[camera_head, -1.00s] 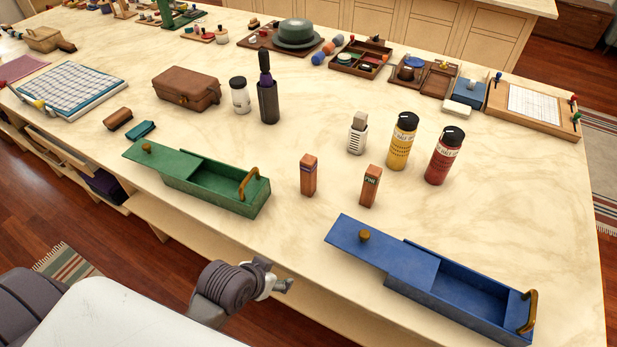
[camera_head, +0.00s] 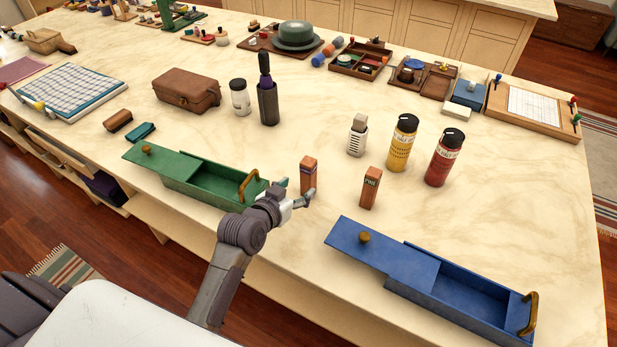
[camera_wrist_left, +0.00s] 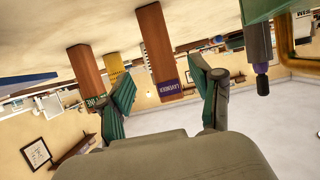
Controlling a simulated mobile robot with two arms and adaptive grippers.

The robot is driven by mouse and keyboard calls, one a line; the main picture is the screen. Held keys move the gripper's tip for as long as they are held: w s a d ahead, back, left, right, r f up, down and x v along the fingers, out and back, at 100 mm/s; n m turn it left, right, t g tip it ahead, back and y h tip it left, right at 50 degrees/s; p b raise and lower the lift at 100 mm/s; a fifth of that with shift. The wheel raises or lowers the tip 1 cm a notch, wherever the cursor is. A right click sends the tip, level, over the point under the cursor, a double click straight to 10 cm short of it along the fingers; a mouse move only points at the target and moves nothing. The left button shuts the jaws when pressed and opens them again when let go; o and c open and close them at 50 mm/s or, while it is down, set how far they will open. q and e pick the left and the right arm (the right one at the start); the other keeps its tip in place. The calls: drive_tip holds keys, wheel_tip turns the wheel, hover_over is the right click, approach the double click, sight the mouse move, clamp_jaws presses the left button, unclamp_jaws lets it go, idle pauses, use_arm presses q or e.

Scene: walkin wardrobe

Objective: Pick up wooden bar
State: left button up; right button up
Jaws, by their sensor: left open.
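Two upright reddish wooden bars stand on the marble-patterned counter. The one with a purple label (camera_head: 308,174) is at my left gripper; the one with a green label (camera_head: 370,188) stands to its right. My left gripper (camera_head: 296,190) is open, its fingertips close to the purple-labelled bar. The left wrist view is upside down. There the purple-labelled bar (camera_wrist_left: 158,50) shows between the green-padded fingers (camera_wrist_left: 163,85), with gaps to both. The green-labelled bar (camera_wrist_left: 86,70) shows beyond the left finger. My right gripper is not in view.
A green box (camera_head: 205,198) with a slid-back lid and brass handle sits just left of my gripper. A blue box (camera_head: 450,300) of the same kind is at front right. A grey-white shaker (camera_head: 357,138), yellow can (camera_head: 401,145) and red can (camera_head: 444,160) stand behind the bars.

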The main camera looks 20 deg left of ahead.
sight(305, 182)
use_arm(q)
drive_tip(key=shift+f+x, duration=0.15)
drive_tip(key=shift+x, duration=1.8)
drive_tip(key=shift+f+x, duration=0.15)
drive_tip(key=shift+x, duration=1.85)
drive_tip(key=shift+s+a, duration=0.1)
drive_tip(key=shift+s, duration=0.05)
clamp_jaws()
drive_tip(key=shift+r, duration=0.15)
